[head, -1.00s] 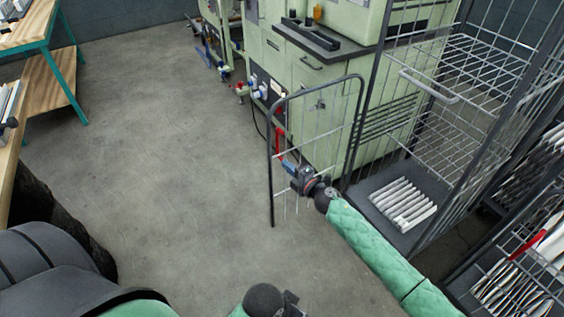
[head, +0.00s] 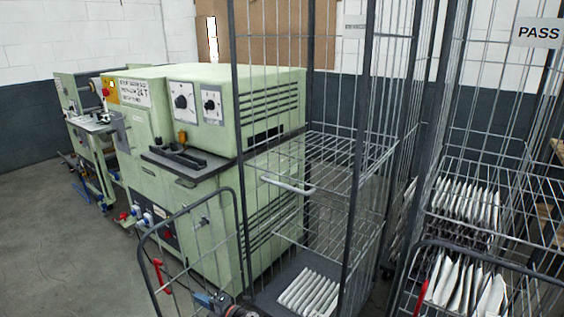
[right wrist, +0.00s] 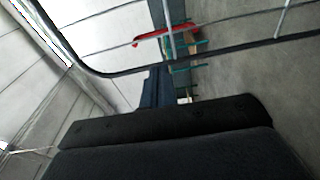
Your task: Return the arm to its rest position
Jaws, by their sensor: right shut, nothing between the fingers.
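My right gripper (head: 207,300) shows at the bottom edge of the head view, beside the open gate of the wire cage. Only its front end and a bit of the wrist show; the rest of the arm is below the frame. It is shut and empty. In the right wrist view, the dark shut fingers (right wrist: 157,88) point toward the gate's frame and its red latch handle (right wrist: 165,36). Whether the gripper touches the gate cannot be told. My left gripper is out of view.
The wire cage gate (head: 141,246) stands open in front of the green machine (head: 215,150). White boxed filters (head: 308,292) stand on the wire cage's dark base. At right, another cage with a PASS sign (head: 538,33) holds several white pieces. Grey floor (head: 60,240) is clear at left.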

